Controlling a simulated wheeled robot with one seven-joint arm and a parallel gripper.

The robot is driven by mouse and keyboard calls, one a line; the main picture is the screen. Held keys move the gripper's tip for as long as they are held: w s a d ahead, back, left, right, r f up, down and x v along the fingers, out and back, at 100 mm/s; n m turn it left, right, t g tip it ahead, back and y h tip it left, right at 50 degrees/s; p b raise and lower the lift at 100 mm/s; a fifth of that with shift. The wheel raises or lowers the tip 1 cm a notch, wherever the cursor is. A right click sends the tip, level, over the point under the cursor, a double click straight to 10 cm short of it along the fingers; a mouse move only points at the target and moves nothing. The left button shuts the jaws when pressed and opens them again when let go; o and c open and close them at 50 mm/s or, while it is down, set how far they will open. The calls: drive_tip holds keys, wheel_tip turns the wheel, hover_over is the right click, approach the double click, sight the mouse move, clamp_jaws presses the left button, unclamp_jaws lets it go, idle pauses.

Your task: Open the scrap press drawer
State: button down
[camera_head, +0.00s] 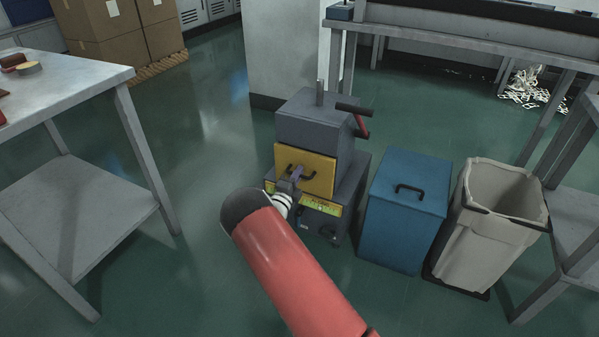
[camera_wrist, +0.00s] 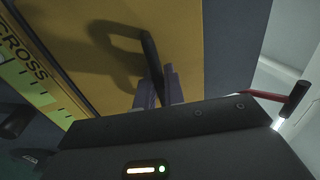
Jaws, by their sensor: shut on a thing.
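The scrap press (camera_head: 314,130) is a grey machine standing on the floor, with a yellow drawer front (camera_head: 318,172) facing me. The drawer front also fills the upper left of the wrist view (camera_wrist: 70,40). A black handle (camera_wrist: 149,55) sticks out from it. My gripper (camera_head: 297,174) is at this handle, and its purple-grey fingers (camera_wrist: 158,88) are shut on the handle in the wrist view. The drawer front looks flush with the press body. My gripper hides part of the handle in the head view.
A blue bin with a lid handle (camera_head: 408,212) and a beige waste bin (camera_head: 488,225) stand right of the press. A metal table (camera_head: 90,85) stands at the left. A black-gripped red lever (camera_head: 361,124) sticks out on the press's right. Green floor is free in front.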

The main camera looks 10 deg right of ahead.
drive_tip(key=r+p+v, duration=0.1)
drive_tip(key=p+v, duration=0.1)
drive_tip(key=v, duration=0.7)
drive_tip(key=r+p+v, duration=0.2)
drive_tip(key=v, duration=0.7)
drive_tip(key=shift+s+a, duration=0.4)
drive_tip(key=shift+s, duration=0.2)
drive_tip(key=c, duration=1.9)
unclamp_jaws()
drive_tip(key=v, duration=0.7)
drive_tip(key=shift+s+a, duration=0.2)
drive_tip(key=shift+s, duration=0.1)
